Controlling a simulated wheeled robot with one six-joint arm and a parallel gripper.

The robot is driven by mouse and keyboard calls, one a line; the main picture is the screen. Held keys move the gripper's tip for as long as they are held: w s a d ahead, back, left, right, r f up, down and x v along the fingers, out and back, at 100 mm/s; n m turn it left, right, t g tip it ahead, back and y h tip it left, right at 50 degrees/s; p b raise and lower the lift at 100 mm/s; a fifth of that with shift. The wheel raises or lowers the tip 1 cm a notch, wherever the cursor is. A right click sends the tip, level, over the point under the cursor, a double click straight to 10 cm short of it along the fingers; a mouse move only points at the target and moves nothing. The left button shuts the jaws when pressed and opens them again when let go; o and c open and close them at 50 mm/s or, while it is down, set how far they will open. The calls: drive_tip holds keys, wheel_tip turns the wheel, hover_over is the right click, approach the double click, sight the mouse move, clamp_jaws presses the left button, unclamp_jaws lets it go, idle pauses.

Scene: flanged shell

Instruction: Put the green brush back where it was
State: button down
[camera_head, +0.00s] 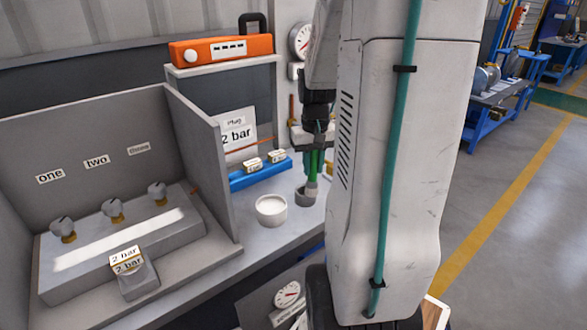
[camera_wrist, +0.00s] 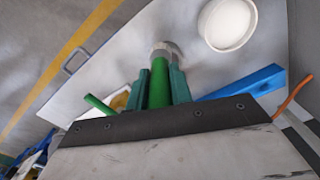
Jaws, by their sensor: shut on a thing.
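The green brush (camera_head: 314,162) hangs upright from my gripper (camera_head: 315,150), with its handle between the fingers and its pale head down. In the wrist view, the green handle (camera_wrist: 158,88) sits between the two green fingertips (camera_wrist: 160,86), which are shut on it. In the head view the brush head is at a small grey cup (camera_head: 305,198) on the grey bench; I cannot tell whether it is inside the cup or just above it. My arm hides the bench to the right of the brush.
A white bowl (camera_head: 271,209) stands just left of the cup. A blue rack (camera_head: 258,174) with small labelled blocks lies behind. A grey partition (camera_head: 200,160) and a panel with several knobs are at left. An orange box (camera_head: 221,50) sits on a shelf.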

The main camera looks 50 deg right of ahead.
drive_tip(key=shift+w+d+f, duration=0.3)
drive_tip(key=shift+w+f, duration=0.45)
drive_tip(key=shift+f, duration=0.2)
drive_tip(key=shift+w+d+f, duration=0.25)
drive_tip(key=shift+w+f, duration=0.45)
drive_tip(key=shift+f, duration=0.25)
drive_tip(key=shift+f, duration=0.1)
drive_tip(key=c, duration=1.3)
unclamp_jaws()
drive_tip(key=shift+o, duration=0.2)
wheel_tip(320, 180, up, 12)
drive_tip(key=a+r+n, duration=0.2)
drive_tip(key=a+r, duration=0.1)
drive_tip(key=a, duration=0.6)
drive_tip(key=s+a+n, duration=0.2)
drive_tip(key=s+a, duration=0.4)
drive_tip(key=a, duration=0.4)
drive_tip(key=s+a+n+t, duration=0.1)
drive_tip(key=s+a+n, duration=0.2)
drive_tip(key=s+a, duration=0.3)
drive_tip(key=a, duration=0.5)
drive_tip(key=shift+s+a, duration=0.15)
drive_tip(key=shift+s, duration=0.05)
